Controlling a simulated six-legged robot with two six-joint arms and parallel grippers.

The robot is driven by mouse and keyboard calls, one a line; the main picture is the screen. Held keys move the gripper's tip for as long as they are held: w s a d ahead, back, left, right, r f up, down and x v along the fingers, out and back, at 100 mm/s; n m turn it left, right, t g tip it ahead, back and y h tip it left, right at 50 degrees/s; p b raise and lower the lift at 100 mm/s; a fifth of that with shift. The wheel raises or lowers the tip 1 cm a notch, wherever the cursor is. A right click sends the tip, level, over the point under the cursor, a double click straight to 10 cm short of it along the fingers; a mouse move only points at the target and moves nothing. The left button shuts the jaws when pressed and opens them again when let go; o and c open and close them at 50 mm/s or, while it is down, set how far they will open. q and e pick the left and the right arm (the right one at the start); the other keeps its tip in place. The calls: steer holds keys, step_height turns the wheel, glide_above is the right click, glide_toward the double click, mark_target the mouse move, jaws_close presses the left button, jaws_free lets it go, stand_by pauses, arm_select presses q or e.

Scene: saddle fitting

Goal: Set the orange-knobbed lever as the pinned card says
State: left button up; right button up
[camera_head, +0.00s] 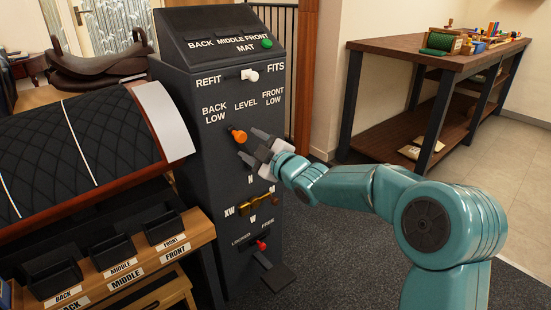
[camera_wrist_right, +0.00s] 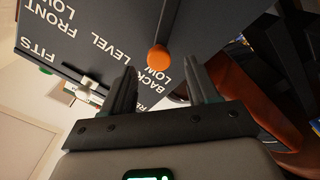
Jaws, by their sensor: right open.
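The orange-knobbed lever (camera_head: 238,136) sticks out of the dark control post (camera_head: 190,110), below the labels BACK LOW, LEVEL and FRONT LOW. Its knob is on the BACK LOW side, left of the LEVEL label. My right gripper (camera_head: 250,146) is open and empty, its fingers pointing at the knob from the right. In the right wrist view the orange knob (camera_wrist_right: 158,58) is just beyond the fingertips (camera_wrist_right: 160,82), in line with the gap between them. The fingers look apart from it. I cannot make out a pinned card. My left gripper is out of view.
A white-knobbed REFIT/FITS lever (camera_head: 249,75) and a green button (camera_head: 267,43) are above. A brass slider (camera_head: 256,204) and red-knobbed lever (camera_head: 262,245) are below. A quilted pad (camera_head: 70,150) and labelled bins (camera_head: 110,250) stand left. A workbench (camera_head: 400,55) stands back right.

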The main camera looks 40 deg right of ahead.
steer(key=s+p, duration=0.1)
steer(key=s, duration=0.9)
steer(key=shift+s+d, duration=0.3)
steer(key=shift+d, duration=0.1)
